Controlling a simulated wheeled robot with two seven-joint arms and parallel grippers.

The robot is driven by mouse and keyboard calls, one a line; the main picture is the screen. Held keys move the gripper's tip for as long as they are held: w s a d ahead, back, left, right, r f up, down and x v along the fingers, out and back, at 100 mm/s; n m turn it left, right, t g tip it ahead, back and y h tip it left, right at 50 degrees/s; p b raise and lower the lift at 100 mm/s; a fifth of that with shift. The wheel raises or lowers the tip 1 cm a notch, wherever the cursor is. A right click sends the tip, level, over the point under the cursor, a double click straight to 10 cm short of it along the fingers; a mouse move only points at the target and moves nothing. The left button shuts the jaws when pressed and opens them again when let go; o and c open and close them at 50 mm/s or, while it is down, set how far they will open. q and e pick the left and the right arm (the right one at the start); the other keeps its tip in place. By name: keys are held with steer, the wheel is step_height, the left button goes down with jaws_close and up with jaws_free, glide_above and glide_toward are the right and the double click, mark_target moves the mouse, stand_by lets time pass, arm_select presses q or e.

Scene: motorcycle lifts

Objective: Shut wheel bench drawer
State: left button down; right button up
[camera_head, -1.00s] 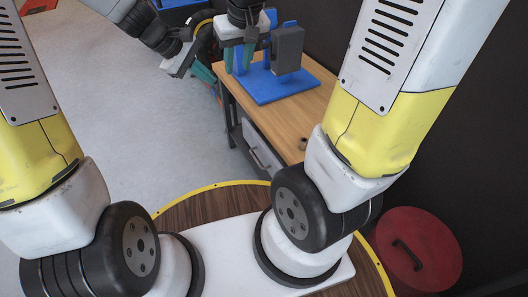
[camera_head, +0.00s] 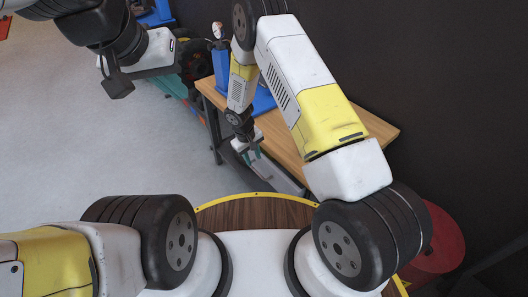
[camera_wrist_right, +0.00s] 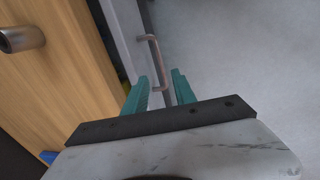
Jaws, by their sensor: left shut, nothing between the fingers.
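The wheel bench (camera_head: 372,128) has a wooden top, and its grey drawer (camera_head: 283,180) is under the near edge. In the right wrist view the drawer front (camera_wrist_right: 128,22) has a metal bar handle (camera_wrist_right: 153,55), with a dark gap between worktop and front. My right gripper (camera_head: 250,156) is at the drawer front. Its teal fingers (camera_wrist_right: 160,92) are apart, with the handle's lower end showing between them; contact is unclear. My left gripper (camera_head: 174,58) is up at the upper left, away from the drawer, shut and empty; its fingertips are hard to make out.
A blue stand (camera_head: 262,101) is on the bench, partly behind my right arm. A metal cylinder (camera_wrist_right: 22,39) lies on the worktop in the wrist view. A red round lid (camera_head: 440,245) stands at the right. The grey floor (camera_head: 110,140) at left is clear.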

mark_target(257, 172)
steer(key=f, duration=0.5)
steer(key=d+f, duration=0.1)
steer(key=f, duration=0.2)
steer(key=shift+w+d+f, duration=0.1)
steer(key=shift+w, duration=0.25)
jaws_close()
stand_by(1.0)
